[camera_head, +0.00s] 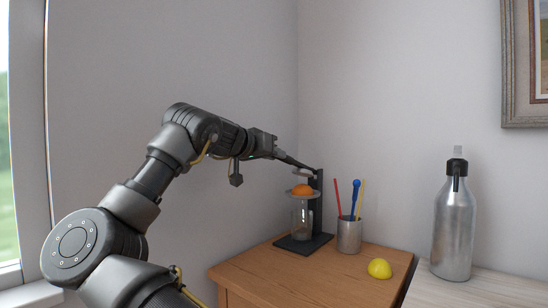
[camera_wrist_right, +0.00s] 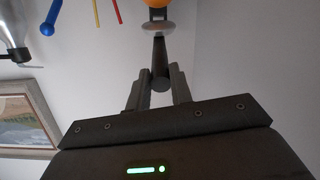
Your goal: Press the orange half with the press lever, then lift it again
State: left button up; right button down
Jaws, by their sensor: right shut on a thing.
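The press (camera_head: 318,205) is a dark stand on the wooden cabinet top. Its dark lever (camera_head: 301,164) reaches up and left from the top of the post, and it also shows in the wrist view (camera_wrist_right: 159,52). My right gripper (camera_head: 277,154) is shut on the lever's free end; in the wrist view its two fingers (camera_wrist_right: 160,88) close around the rod. A pale press cup (camera_head: 301,172) hangs under the lever, above the orange half (camera_head: 302,190), with a gap between. The orange half sits dome up over a clear glass (camera_head: 301,218). My left gripper is not in view.
A metal cup (camera_head: 349,236) with red, blue and yellow utensils stands just right of the press. A yellow lemon half (camera_head: 379,268) lies near the cabinet's right edge. A silver bottle (camera_head: 453,228) stands on the pale surface at the right. The cabinet's front area (camera_head: 290,275) is clear.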

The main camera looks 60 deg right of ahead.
jog(key=shift+w+a+r, duration=0.1)
jog(key=shift+r, duration=0.05)
jog(key=c, duration=1.6)
grip_release()
jog(key=o, duration=0.3)
jog(key=shift+w+a+r, duration=0.1)
jog(key=shift+a+r, duration=0.1)
jog(key=shift+a, duration=0.25)
jog(key=shift+o, duration=0.2)
jog(key=shift+d+f, duration=0.2)
jog(key=shift+d, duration=0.15)
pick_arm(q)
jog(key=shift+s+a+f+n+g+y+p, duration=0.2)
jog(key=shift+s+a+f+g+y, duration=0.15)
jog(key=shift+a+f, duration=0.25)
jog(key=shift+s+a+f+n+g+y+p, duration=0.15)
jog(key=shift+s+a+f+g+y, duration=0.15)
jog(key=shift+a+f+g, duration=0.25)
pick_arm(e)
jog(key=v, duration=1)
jog(key=shift+a, duration=0.4)
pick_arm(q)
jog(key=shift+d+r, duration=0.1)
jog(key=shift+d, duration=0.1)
pick_arm(e)
jog(key=shift+r, duration=0.1)
